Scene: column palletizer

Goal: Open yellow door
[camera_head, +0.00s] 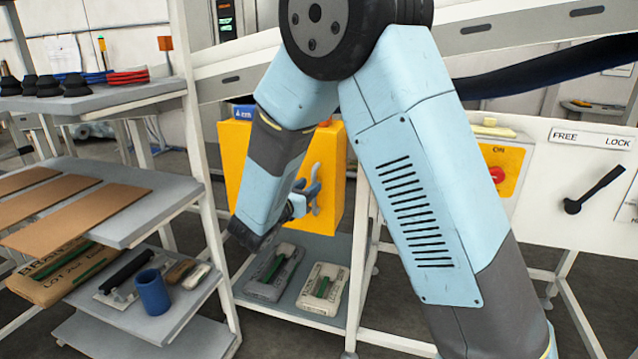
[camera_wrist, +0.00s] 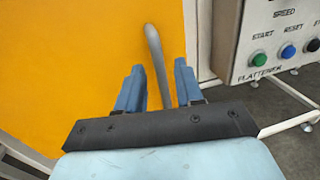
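The yellow door (camera_head: 335,160) belongs to a yellow box at the centre of the head view, partly hidden behind my arm. It fills the left of the wrist view (camera_wrist: 65,70). It looks shut, though its far edges are hidden. A curved grey handle (camera_wrist: 153,48) stands out from it near its right edge, and the handle also shows in the head view (camera_head: 316,188). My gripper (camera_wrist: 158,78) is open, with its two blue fingers on either side of the handle and gaps visible on both sides. In the head view my gripper (camera_head: 308,193) is at the handle.
A white panel with a black lever (camera_head: 595,190) and a red button (camera_head: 497,174) stands at right. A shelf rack with boards (camera_head: 75,215) and a blue cup (camera_head: 153,292) stands at left.

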